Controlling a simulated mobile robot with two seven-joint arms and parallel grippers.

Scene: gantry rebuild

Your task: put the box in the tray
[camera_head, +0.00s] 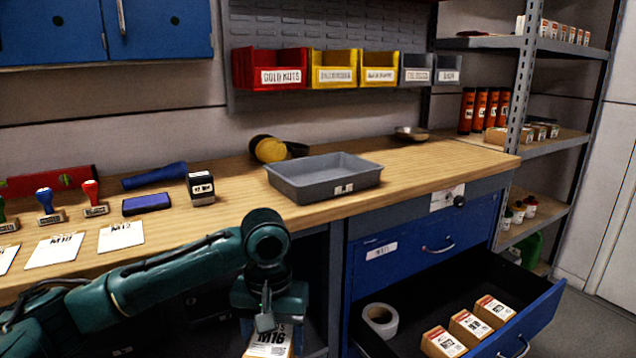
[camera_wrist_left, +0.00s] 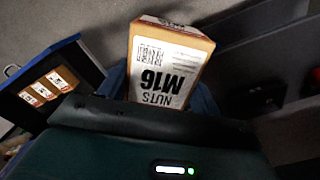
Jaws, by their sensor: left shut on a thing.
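My left gripper (camera_head: 268,318) is shut on a cardboard box (camera_head: 268,343) with a white label reading M16, in front of the workbench and below its top. In the left wrist view the held box (camera_wrist_left: 168,62) shows its label, NUTS M16, upside down. The grey tray (camera_head: 325,180) lies on the wooden bench top, above and to the right of the gripper in the head view. It looks empty and has a small white label on its front. My right gripper is not in view.
An open blue drawer (camera_head: 545,312) holds several similar boxes (camera_head: 468,326) and a white tape roll (camera_head: 380,320). Stamps, an ink pad (camera_head: 146,204) and cards stand left of the tray. A yellow-ended cylinder (camera_head: 268,149) lies behind it.

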